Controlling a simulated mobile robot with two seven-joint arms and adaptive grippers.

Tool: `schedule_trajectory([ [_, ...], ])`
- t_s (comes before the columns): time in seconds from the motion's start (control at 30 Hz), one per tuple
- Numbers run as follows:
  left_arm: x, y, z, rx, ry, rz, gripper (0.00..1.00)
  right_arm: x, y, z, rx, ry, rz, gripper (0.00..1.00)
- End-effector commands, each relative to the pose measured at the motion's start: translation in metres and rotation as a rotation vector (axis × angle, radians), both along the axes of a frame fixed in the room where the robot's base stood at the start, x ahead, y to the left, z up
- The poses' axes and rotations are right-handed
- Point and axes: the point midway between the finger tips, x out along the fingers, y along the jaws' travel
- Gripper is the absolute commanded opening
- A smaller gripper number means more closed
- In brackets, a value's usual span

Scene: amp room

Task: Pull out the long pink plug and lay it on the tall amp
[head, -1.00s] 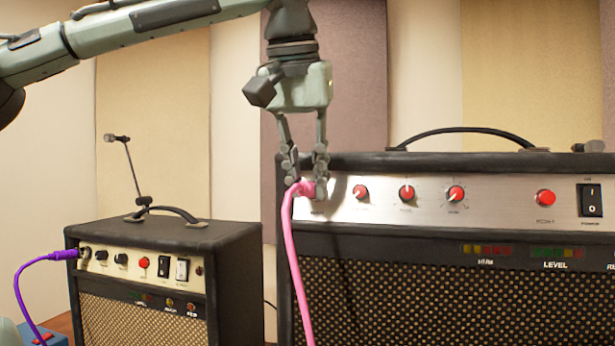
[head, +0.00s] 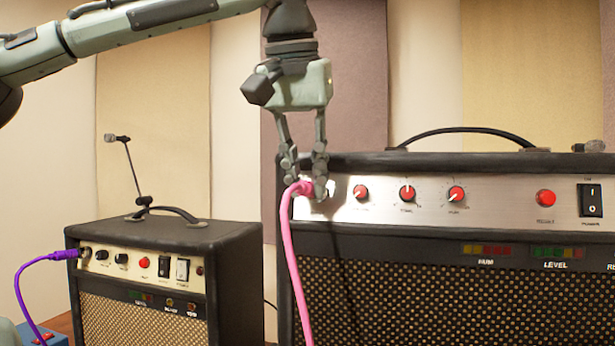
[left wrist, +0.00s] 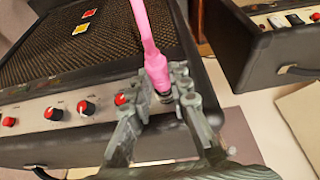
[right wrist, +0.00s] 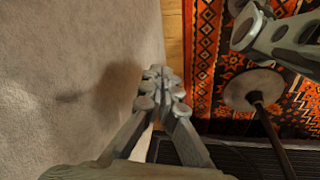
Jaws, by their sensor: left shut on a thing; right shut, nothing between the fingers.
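The pink plug (head: 301,188) with its pink cable (head: 293,250) is at the left end of the tall amp's (head: 450,220) silver panel. My left gripper (head: 305,187) is shut on the pink plug, its fingers pointing down. In the left wrist view the plug (left wrist: 157,72) sits between the fingertips (left wrist: 165,95). The fingers hide the tip, so I cannot tell whether it is still in the socket. The tall amp's black top with its handle (head: 465,130) is clear. My right gripper (right wrist: 160,90) is shut and empty in the right wrist view, away from the amps.
A smaller amp (head: 235,265) stands at left with a purple cable (head: 30,270) plugged in. A microphone on a stand (head: 130,165) rises behind it. The right wrist view shows a patterned rug (right wrist: 240,60) and a round stand base (right wrist: 255,90).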

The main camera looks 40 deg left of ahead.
Motion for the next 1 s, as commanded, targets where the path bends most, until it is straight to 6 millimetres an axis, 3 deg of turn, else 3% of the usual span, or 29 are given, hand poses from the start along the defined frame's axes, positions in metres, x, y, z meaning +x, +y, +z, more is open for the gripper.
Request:
schedule_trajectory([
  [0.7, -0.03, -0.017, 0.006, 0.0, -0.001, 0.0, 0.0, 0.002, -0.006, 0.001, -0.01, -0.003, 0.005, 0.0],
  [1.0, -0.033, -0.018, 0.006, 0.0, 0.0, 0.0, 0.0, 0.002, -0.006, 0.001, -0.01, -0.002, 0.004, 0.0],
])
